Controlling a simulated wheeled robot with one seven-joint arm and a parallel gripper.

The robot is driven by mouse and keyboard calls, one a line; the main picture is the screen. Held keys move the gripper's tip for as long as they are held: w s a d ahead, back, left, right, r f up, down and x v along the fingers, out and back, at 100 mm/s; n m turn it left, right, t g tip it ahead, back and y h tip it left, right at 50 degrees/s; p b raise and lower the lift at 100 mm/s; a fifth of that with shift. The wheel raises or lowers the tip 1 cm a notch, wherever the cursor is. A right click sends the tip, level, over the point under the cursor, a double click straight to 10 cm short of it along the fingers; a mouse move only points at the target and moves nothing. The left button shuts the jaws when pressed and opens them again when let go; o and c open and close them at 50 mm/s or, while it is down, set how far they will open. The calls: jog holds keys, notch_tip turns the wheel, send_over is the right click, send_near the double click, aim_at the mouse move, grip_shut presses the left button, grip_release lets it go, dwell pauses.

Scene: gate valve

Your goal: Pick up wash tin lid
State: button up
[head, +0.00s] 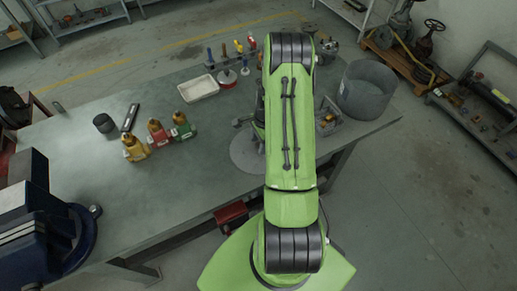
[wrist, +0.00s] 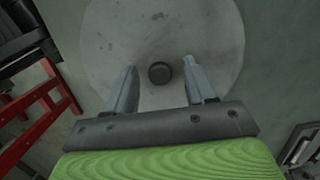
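The wash tin lid is a flat, round grey disc (wrist: 105,35) with a small dark round knob (wrist: 159,72) at its middle. In the head view the lid (head: 243,155) lies on the workbench, partly hidden behind my green arm. My gripper (wrist: 159,66) is open over the lid, with one finger on each side of the knob and a visible gap on both sides. I cannot tell how far the fingertips are above the lid. The grey wash tin (head: 367,92) stands at the bench's right end.
The workbench (head: 90,185) is mostly clear at left front. Three small bottle-like items (head: 158,132), a white tray (head: 198,88) and a small metal basket (head: 327,118) stand around. A blue vise (head: 75,235) is at far left. Red bars (wrist: 40,110) show left in the wrist view.

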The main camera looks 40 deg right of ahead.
grip_shut()
